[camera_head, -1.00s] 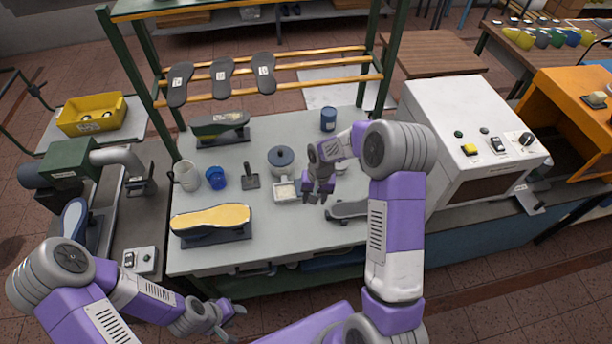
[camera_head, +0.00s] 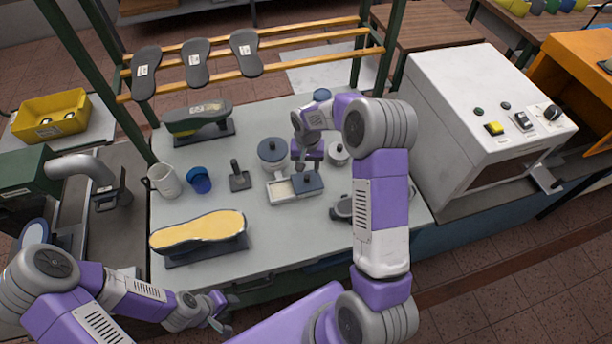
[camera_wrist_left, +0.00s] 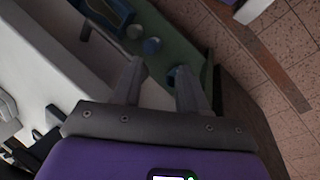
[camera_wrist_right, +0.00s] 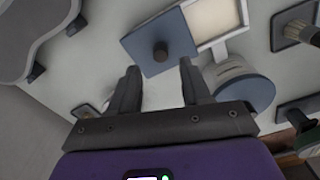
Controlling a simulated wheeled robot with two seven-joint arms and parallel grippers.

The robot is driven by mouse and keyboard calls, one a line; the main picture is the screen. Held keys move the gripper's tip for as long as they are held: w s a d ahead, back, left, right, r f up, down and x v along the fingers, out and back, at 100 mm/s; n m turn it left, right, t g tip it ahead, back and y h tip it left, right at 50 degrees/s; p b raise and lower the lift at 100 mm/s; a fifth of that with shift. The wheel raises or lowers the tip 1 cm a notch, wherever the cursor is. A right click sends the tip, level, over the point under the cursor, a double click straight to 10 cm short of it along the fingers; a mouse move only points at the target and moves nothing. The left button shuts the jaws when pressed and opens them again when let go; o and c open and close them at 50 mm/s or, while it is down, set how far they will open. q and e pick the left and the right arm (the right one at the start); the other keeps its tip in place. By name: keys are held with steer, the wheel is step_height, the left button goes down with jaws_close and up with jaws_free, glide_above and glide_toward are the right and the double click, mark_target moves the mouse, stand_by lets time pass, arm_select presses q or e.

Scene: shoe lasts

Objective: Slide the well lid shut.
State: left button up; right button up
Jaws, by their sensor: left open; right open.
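The well (camera_head: 282,200) is a small white tray on the bench, with pale contents showing in its uncovered left part. Its dark blue square lid (camera_head: 314,187) with a round dark knob lies at the right end. In the right wrist view the lid (camera_wrist_right: 178,32) lies beside the pale open well (camera_wrist_right: 232,27), its knob just beyond and between my fingertips. My right gripper (camera_head: 301,163) is open and empty, just behind the lid; contact cannot be told. My left gripper (camera_head: 224,309) is open and empty near the bench's front edge; it also shows in the left wrist view (camera_wrist_left: 160,70).
A round blue-lidded pot (camera_head: 272,153) stands behind the well, and a smaller lidded jar (camera_head: 338,154) to its right. A brush (camera_head: 239,177) stands left of the well. A yellow-soled last (camera_head: 197,232) lies front left; a dark object (camera_head: 343,208) lies front right.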

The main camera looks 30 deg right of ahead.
mark_target(307, 176)
steer(key=shift+f, duration=2.8)
jaws_close()
